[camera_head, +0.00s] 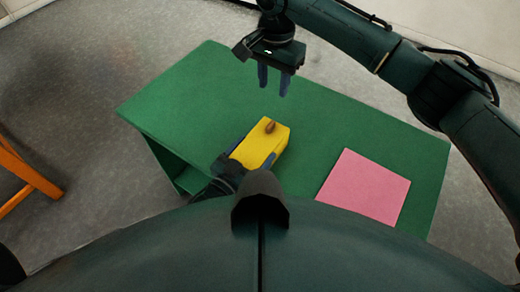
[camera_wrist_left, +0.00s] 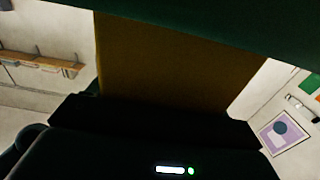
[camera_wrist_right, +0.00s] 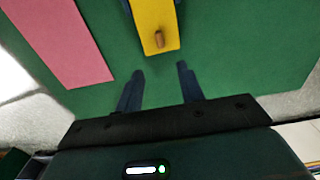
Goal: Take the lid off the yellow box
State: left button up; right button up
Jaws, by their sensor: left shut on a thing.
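The yellow box (camera_head: 279,152) stands on the green table, with its yellow lid (camera_head: 257,139) on top. A brown knob (camera_head: 270,127) sticks up from the lid near its far end; it also shows in the right wrist view (camera_wrist_right: 159,39). My left gripper (camera_head: 252,157) is shut on the yellow box at its near end, with a finger along each side. In the left wrist view a dark yellow surface of the box (camera_wrist_left: 175,65) fills the middle. My right gripper (camera_head: 273,89) is open and empty above the table, beyond the knob.
The green table (camera_head: 190,95) is clear at its left and far side. A flat pink square (camera_head: 365,187) lies on it to the right of the box. An orange wooden piece of furniture (camera_head: 25,175) stands on the floor at the left.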

pick_arm(q)
jog(key=shift+c, duration=0.9)
pick_arm(e)
jog(key=shift+o, duration=1.3)
jog(key=shift+w+f, duration=0.2)
jog(key=shift+f, duration=0.05)
jog(key=shift+o, duration=0.7)
jog(key=w+d+f+t+y, duration=0.2)
jog(key=w+d+f+t, duration=0.1)
jog(key=w+f, duration=0.3)
jog(key=shift+f+t, duration=0.35)
jog(key=shift+t, duration=0.45)
jog(key=w+d+f+n+t, duration=0.1)
jog(key=w+d+f+t, duration=0.2)
jog(key=n+t+y, duration=0.1)
jog(key=n+y, duration=1)
jog(key=n, duration=0.6)
send_near(273, 126)
jog(key=x, duration=1)
jog(key=shift+w+a, duration=0.15)
jog(key=shift+a, duration=0.15)
